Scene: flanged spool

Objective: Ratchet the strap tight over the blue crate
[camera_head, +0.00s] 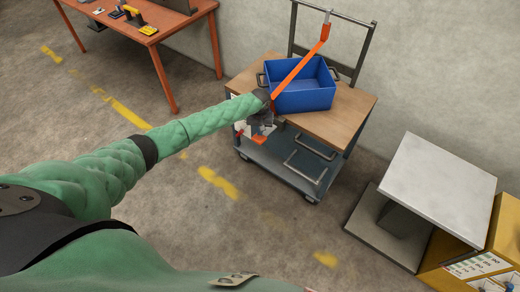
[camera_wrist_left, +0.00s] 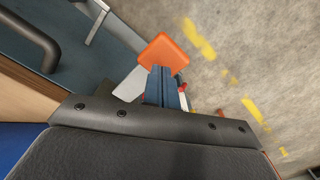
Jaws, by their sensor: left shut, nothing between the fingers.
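The blue crate (camera_head: 305,97) stands open on the wooden top of a cart (camera_head: 335,118). The orange strap (camera_head: 299,72) slants over it from the cart's upright frame down to the front left side, by my left wrist. My left gripper (camera_head: 259,131) is at the cart's front left edge, its fingers shut and empty. An orange part (camera_head: 249,137), perhaps the ratchet handle, is beside it. In the left wrist view my fingers (camera_wrist_left: 164,84) point at this orange piece (camera_wrist_left: 163,54), with a grey plate alongside; contact is unclear. The ratchet itself is mostly hidden. My right gripper is not in view.
The cart's lower shelf (camera_head: 265,160) has metal handles. An orange table (camera_head: 150,38) with tools stands at the upper left. A pale-topped stand (camera_head: 440,175) and a yellow cabinet (camera_head: 497,250) are at the right. The floor in front of the cart is clear.

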